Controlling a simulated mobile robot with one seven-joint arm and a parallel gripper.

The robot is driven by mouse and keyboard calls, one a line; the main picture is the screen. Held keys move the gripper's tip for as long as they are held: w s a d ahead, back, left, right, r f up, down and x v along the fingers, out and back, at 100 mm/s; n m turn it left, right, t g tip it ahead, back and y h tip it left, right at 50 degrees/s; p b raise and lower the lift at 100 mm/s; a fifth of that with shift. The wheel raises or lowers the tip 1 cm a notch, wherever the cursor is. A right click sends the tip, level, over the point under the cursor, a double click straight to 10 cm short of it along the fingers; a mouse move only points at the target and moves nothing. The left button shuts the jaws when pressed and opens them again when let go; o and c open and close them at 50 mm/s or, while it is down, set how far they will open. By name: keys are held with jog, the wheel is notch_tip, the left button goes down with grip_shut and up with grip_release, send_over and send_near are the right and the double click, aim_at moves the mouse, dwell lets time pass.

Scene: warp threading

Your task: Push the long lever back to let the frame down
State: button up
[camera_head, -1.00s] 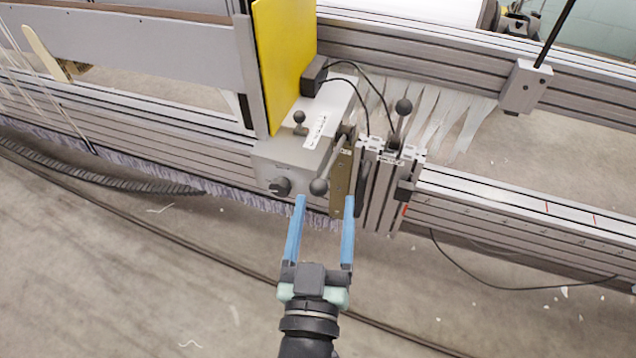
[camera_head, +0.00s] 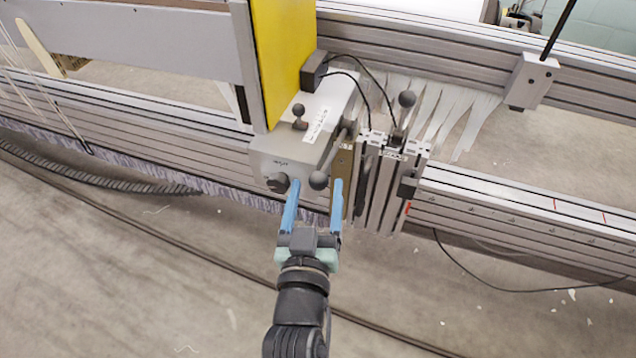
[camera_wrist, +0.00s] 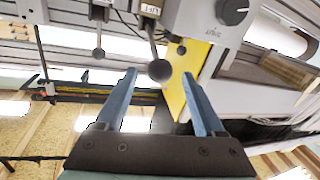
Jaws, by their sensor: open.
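A long lever with a dark ball knob (camera_head: 318,180) slants down from the right side of a grey box (camera_head: 285,150), beside a brass-coloured plate (camera_head: 342,165). My gripper (camera_head: 315,186) is open, its two blue fingers in front of the box, one either side of the knob in the picture. In the wrist view the ball knob (camera_wrist: 160,70) shows between my gripper's fingertips (camera_wrist: 160,72), with nothing clamped; contact cannot be told. A second ball-ended lever (camera_head: 407,99) stands at the slotted metal block. The frame the lever works on cannot be made out for certain.
A yellow panel (camera_head: 280,60) rises behind the box. A short knob (camera_head: 299,110) stands on the box top and a round dial (camera_head: 278,182) sits on its front. Long metal rails (camera_head: 500,205) run across. The floor in front is open, with cables.

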aim_at(317, 187)
jog(key=shift+w+d+b, duration=0.15)
jog(key=shift+w+b, duration=0.25)
jog(key=shift+w, duration=1.15)
jog(key=shift+c, duration=0.2)
grip_shut()
